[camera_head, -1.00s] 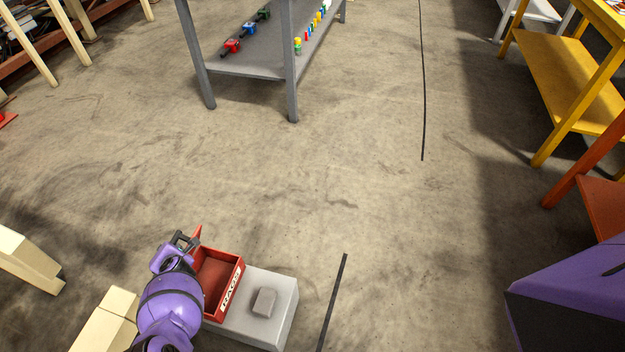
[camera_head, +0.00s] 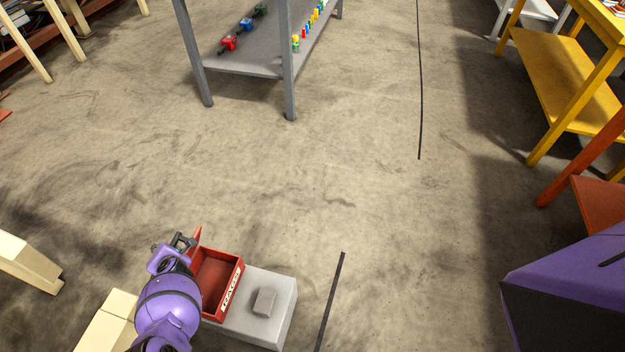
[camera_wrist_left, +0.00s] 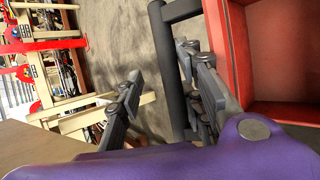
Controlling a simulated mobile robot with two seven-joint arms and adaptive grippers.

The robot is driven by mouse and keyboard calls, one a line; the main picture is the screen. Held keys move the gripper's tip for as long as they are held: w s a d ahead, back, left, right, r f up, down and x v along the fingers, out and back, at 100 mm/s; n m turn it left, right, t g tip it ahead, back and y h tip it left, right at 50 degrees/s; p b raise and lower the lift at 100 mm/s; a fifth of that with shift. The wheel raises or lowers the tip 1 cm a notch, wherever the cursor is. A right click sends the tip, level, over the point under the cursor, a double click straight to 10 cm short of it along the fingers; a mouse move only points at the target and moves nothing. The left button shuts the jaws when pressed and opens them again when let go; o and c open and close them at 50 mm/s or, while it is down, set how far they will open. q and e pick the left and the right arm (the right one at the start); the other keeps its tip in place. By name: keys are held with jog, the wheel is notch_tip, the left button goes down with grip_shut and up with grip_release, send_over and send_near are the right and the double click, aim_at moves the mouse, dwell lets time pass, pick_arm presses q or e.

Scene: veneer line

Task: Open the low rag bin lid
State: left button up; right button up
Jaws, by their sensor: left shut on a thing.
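The low red rag bin (camera_head: 237,270), labelled RAGS, stands at the lower middle of the head view, its top uncovered and its dark red inside visible. Its red lid (camera_head: 196,236) stands up steeply at the far left edge, seen nearly edge-on. My left gripper (camera_head: 184,241) is at the lid's outer left side, shut on the dark lid handle. In the left wrist view, the handle bar (camera_wrist_left: 171,75) runs between the fingers of my left gripper (camera_wrist_left: 160,95), and the red bin (camera_wrist_left: 280,112) is at right. My right gripper is out of view.
A pale grey block (camera_head: 284,300) with a small grey piece (camera_head: 264,301) on it adjoins the bin's right side. Cream timbers (camera_head: 104,318) lie left of my arm. A grey shelf table (camera_head: 245,60) stands farther back. The floor between is clear.

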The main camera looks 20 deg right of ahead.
pick_arm(q)
jog(key=r+p, duration=0.1)
jog(key=a+r, duration=0.1)
jog(key=r, duration=0.1)
jog(key=shift+r+p, duration=0.2)
jog(key=shift+p, duration=0.2)
jog(key=shift+o, duration=1.1)
jog(key=r+p, duration=0.1)
jog(key=p, duration=0.1)
jog(key=r, duration=0.1)
jog(key=shift+s+a+r+p, duration=0.25)
jog(key=shift+s+r+p, duration=0.1)
jog(key=shift+s+p, duration=0.05)
jog(key=shift+s+r+p, duration=0.45)
jog(key=shift+s+r, duration=0.2)
jog(key=shift+r, duration=0.15)
jog(key=shift+c, duration=1.1)
jog(key=shift+s, duration=0.2)
jog(key=shift+s+d+f, duration=0.1)
jog(key=shift+d+f, duration=0.1)
jog(key=shift+f, duration=0.25)
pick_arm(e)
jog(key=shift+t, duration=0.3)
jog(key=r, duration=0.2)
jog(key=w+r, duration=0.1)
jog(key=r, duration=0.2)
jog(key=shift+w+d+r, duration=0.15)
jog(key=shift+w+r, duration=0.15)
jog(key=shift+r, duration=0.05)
